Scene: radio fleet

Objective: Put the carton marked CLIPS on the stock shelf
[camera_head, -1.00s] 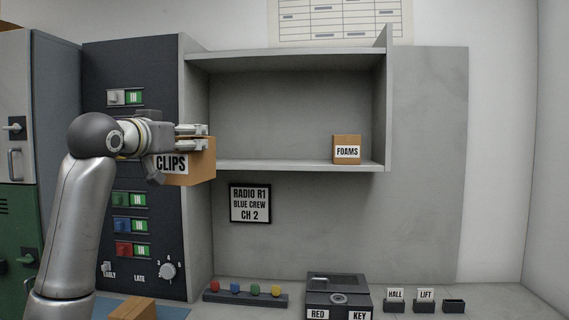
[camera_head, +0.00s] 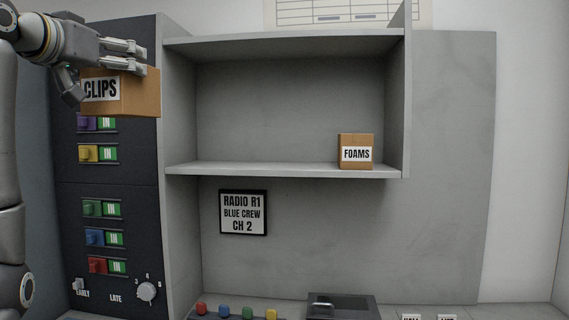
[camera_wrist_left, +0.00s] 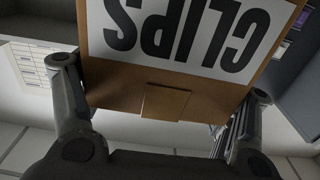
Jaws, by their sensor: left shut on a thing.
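The brown carton marked CLIPS (camera_head: 140,94) is held at the upper left of the head view, in front of the dark switch panel and left of the shelf. My left gripper (camera_head: 140,57) is shut on it, with its fingers along the carton's top in that view. In the left wrist view the carton (camera_wrist_left: 125,85) fills the upper middle between the two fingers, its label upside down. The grey stock shelf (camera_head: 270,170) has a clear board except for a carton marked FOAMS (camera_head: 356,146) near its right end. My right gripper is out of view.
The shelf has an upper board (camera_head: 285,42) and a right side wall (camera_head: 405,95). The switch panel (camera_head: 95,185) stands left of it. A sign (camera_head: 243,212) hangs below. A dark box (camera_head: 342,306) and coloured knobs (camera_head: 225,312) are on the counter.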

